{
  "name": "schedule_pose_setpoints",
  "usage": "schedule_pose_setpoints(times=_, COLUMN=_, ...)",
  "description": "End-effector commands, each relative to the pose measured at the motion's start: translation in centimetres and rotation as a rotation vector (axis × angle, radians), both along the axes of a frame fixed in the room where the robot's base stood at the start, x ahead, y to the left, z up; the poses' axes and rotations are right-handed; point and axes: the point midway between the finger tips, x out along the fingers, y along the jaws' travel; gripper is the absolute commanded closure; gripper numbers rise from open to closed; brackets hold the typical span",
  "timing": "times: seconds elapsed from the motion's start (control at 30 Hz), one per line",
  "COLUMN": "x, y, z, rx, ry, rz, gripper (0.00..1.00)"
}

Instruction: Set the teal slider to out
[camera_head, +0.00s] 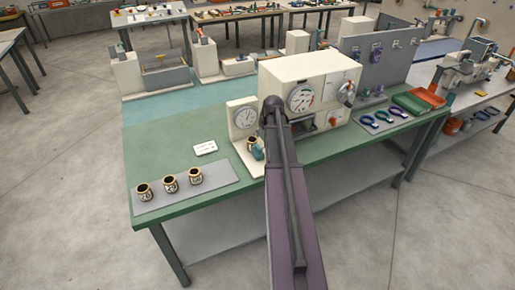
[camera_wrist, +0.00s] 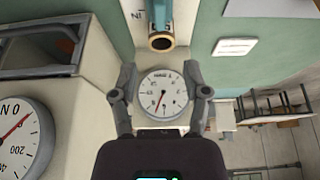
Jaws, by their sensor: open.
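The teal slider (camera_head: 257,152) shows as a small teal part low at the front of the cream machine, beside a cup-like piece with a dark opening (camera_head: 251,143). In the wrist view a teal part (camera_wrist: 159,14) enters at the top edge, with a cream ring with a dark opening (camera_wrist: 161,41) at its end. My gripper (camera_wrist: 159,80) is open and empty, its two fingers spread apart on either side of a small white dial (camera_wrist: 162,93). The ring lies beyond the fingertips, apart from them. In the head view my arm hides the gripper and part of the machine front.
The cream machine (camera_head: 307,72) carries more dials and a crank wheel (camera_head: 347,93) on the right. Several patterned cups (camera_head: 170,184) stand on a grey mat at the left. A white card (camera_head: 205,148) lies on the green table (camera_head: 150,145). Blue-handled tools (camera_head: 383,117) lie at the right.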

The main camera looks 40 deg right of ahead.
Motion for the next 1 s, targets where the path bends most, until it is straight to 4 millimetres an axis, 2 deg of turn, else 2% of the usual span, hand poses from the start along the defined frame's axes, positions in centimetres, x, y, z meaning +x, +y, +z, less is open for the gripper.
schedule_pose_setpoints(times=0.37, x=0.2, y=-0.1, z=-0.7, rx=0.001, ry=0.001, rz=-0.001, gripper=0.4)
schedule_pose_setpoints(times=1.0, x=2.0, y=-0.6, z=-5.4, rx=0.0, ry=0.001, rz=-0.002, gripper=0.4)
